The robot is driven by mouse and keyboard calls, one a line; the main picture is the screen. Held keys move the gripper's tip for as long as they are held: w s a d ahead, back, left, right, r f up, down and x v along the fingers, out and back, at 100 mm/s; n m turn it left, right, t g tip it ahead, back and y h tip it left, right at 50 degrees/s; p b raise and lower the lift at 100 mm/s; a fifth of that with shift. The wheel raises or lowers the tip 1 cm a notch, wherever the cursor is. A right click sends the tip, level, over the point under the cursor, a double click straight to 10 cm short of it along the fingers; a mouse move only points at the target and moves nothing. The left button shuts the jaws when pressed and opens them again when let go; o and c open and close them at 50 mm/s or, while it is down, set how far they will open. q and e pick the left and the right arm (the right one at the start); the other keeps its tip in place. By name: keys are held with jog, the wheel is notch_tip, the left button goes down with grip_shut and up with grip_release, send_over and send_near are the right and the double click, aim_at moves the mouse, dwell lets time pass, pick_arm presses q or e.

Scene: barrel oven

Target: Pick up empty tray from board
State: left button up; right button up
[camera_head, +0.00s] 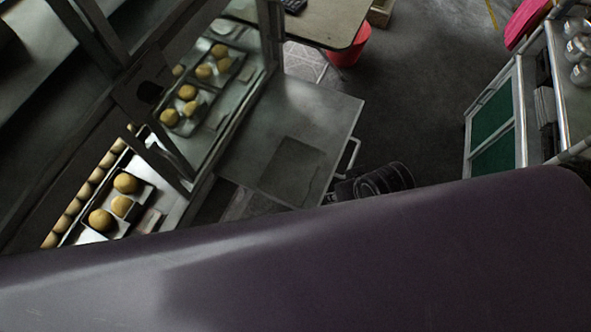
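A dark, thin, square tray (293,171) lies flat on the grey board (257,118), near the board's lower right part. No dough or other thing shows on this tray. Its lower edge is near the large purple-grey surface that fills the bottom of the picture. I cannot tell clearly either of my grippers in this view; the large close surface may hide them.
Left of the board, a rack (160,209) holds dark trays with several dough balls (127,183). A metal handle (351,156) and a dark ringed object (375,182) are at the board's right. A red bin (349,47) stands behind; open floor (420,95) lies right.

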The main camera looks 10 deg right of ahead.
jog(key=w+a+r+m+g+y, duration=0.1)
jog(key=w+a+r, duration=0.15)
jog(key=a, duration=0.35)
jog(key=w+a+r+m+y, duration=0.1)
jog(key=w+a+r+m, duration=0.15)
jog(key=a, duration=0.35)
jog(key=m+g+h, duration=0.2)
jog(key=m+h, duration=0.1)
jog(key=m, duration=0.2)
send_over(315, 174)
notch_tip(315, 174, down, 3)
jog(key=shift+w, duration=0.4)
jog(key=f, duration=0.5)
jog(key=s+f, duration=0.1)
jog(key=f, duration=0.1)
jog(key=shift+f, duration=0.2)
grip_shut()
